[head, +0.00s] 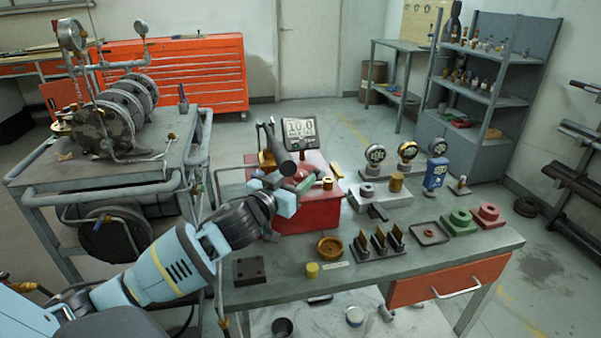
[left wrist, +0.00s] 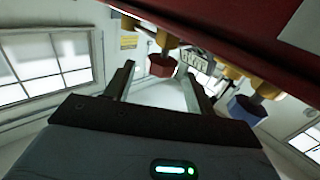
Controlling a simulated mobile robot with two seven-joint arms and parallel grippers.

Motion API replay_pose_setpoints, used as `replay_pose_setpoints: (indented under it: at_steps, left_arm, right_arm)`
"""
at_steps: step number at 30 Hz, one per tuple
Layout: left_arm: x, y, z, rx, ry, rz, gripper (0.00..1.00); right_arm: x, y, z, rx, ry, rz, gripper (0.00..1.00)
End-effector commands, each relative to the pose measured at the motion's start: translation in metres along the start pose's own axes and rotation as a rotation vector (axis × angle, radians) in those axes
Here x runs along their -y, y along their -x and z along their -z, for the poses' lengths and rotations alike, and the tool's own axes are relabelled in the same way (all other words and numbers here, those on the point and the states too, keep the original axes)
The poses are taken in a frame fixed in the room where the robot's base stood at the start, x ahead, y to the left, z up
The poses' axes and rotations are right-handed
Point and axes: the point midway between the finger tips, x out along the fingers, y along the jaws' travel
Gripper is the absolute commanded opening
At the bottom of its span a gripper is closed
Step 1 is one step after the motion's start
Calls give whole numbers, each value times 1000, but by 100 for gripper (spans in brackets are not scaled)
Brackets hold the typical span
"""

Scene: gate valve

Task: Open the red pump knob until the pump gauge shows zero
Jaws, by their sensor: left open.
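The red pump knob (left wrist: 162,66) shows in the left wrist view, fixed to a brass fitting under a dark red body. My left gripper (left wrist: 160,78) is open, and the knob appears between its two fingertips; I cannot tell whether they touch it. In the head view my left gripper (head: 288,186) is at the red pump box (head: 318,212) on the bench and hides part of it. The red knob is not clearly visible there. The pump gauge (head: 299,128) is a digital display above the box and seems to read about 10.0. My right gripper is not in view.
A blue knob (left wrist: 247,110) hangs from another brass fitting, right of the fingers. A brass ring (head: 330,247) and small parts lie in front. A pipe cart (head: 100,185) stands left.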

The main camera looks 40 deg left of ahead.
Motion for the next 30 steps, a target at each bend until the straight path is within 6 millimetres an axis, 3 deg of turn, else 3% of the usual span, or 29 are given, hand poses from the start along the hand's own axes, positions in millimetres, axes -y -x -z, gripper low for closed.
replay_pose_setpoints:
  at_steps: [7,19,30]
  left_arm:
    - [0,-23,0,-1,1,0,55]
    - [0,-28,0,0,1,0,55]
    - [0,-28,0,0,1,-1,11]
  right_arm:
    - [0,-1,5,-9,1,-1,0]
    - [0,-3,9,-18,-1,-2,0]
    - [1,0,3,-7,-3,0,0]
